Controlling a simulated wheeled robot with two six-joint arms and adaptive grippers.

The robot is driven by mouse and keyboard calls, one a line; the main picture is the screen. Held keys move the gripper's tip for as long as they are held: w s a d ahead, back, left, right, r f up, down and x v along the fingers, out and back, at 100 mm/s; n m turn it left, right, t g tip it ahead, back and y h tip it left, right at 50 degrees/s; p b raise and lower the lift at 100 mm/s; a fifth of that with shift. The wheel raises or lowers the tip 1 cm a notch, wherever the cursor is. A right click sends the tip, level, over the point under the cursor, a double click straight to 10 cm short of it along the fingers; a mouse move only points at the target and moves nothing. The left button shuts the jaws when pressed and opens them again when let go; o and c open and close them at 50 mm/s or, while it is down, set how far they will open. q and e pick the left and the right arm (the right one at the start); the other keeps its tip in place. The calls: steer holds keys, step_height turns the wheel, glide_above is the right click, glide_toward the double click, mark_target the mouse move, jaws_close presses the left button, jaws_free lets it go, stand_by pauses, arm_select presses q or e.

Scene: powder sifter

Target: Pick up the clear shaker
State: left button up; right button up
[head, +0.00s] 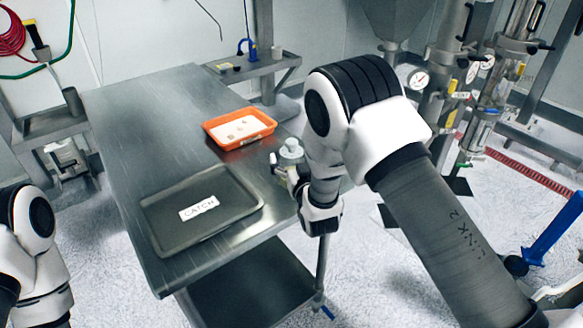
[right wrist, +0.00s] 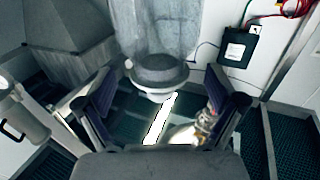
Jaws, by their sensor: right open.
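The clear shaker (head: 290,151) shows as a small pale, rounded top near the table's right edge in the head view, its lower part hidden by my right gripper. In the right wrist view, a see-through cylinder with a grey rounded end (right wrist: 158,70), which looks like the shaker, is centred beyond the fingers. My right gripper (head: 282,170) is close beside the shaker; its fingers (right wrist: 160,108) are spread wide with nothing clasped. I cannot tell whether they reach around it. My left arm shows at the lower left, its gripper out of frame.
An orange tray (head: 213,127) with white powder sits at the table's back right. A dark tray labelled CATCH (head: 165,220) lies at the front. The metal table (head: 130,110) is clear on its left. Pipes and gauges (head: 418,80) stand at right.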

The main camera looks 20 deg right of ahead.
mark_target(293, 143)
steer(key=shift+w, duration=0.45)
jaws_close()
step_height(293, 143, up, 4)
steer(key=shift+f+p, duration=0.2)
steer(key=shift+p, duration=0.9)
steer(key=s+a+r+p, duration=0.1)
steer(key=s+a+p, duration=0.3)
steer(key=s+p, duration=0.8)
steer(key=s, duration=0.3)
steer(key=shift+s+r, duration=0.2)
steer(key=shift+s, duration=0.1)
